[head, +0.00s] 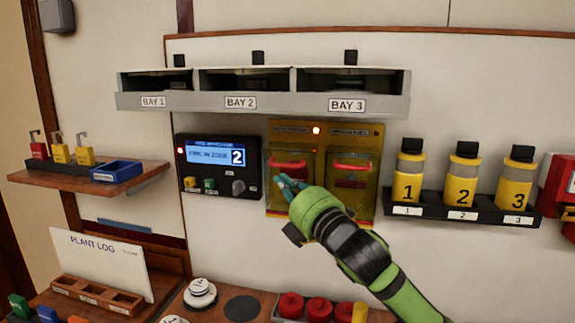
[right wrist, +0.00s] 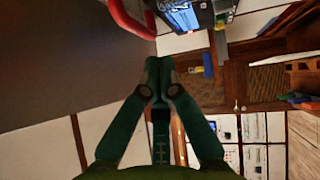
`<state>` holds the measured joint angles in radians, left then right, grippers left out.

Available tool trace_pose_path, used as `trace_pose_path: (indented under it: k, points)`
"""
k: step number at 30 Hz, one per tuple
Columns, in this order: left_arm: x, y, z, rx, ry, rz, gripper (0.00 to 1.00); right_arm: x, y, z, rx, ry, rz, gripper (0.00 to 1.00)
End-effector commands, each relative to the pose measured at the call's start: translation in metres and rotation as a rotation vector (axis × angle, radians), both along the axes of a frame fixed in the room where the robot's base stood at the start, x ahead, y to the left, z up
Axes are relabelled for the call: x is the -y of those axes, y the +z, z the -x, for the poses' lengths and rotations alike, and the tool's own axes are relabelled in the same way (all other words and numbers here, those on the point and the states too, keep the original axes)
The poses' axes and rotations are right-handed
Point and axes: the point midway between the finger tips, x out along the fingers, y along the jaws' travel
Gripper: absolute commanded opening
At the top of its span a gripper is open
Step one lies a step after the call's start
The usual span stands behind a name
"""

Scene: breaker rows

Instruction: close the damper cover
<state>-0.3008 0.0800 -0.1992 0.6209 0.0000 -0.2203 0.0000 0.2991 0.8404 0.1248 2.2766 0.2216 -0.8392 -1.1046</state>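A yellow panel (head: 376,140) with two red handles hangs on the wall below the bay shelf. The left red handle (head: 289,164) and right red handle (head: 352,166) sit side by side, seemingly behind yellowish covers. I cannot tell which cover is the damper cover or whether either is open; the small labels are unreadable. My right gripper (head: 290,184) is in front of the left half, just below its handle. In the right wrist view its fingers (right wrist: 158,68) are together with nothing seen between them. A red curved bar (right wrist: 130,22) shows close beyond the fingertips. My left gripper is out of view.
A dark display box (head: 218,166) with knobs is close to the left of the panel. The bay shelf (head: 262,103) juts out above. A rack of numbered yellow bottles (head: 462,211) stands to the right. Red knobs (head: 318,309) and white discs (head: 200,292) lie below.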

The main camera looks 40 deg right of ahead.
Motion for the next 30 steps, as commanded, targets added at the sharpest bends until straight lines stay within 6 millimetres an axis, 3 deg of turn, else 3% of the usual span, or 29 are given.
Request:
trace_pose_path:
  k: [6,18,27,30]
  points:
    - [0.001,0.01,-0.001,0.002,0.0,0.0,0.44,0.013,0.005,-0.012,-0.001,0.002,0.0,0.0]
    - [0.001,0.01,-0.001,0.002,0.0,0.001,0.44,0.015,0.006,-0.013,-0.001,0.002,-0.002,0.0]
    - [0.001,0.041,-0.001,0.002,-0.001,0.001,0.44,0.028,0.018,-0.024,-0.056,0.001,-0.061,0.0]
    - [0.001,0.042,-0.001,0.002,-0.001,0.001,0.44,0.031,0.016,-0.026,-0.067,0.001,-0.078,0.0]
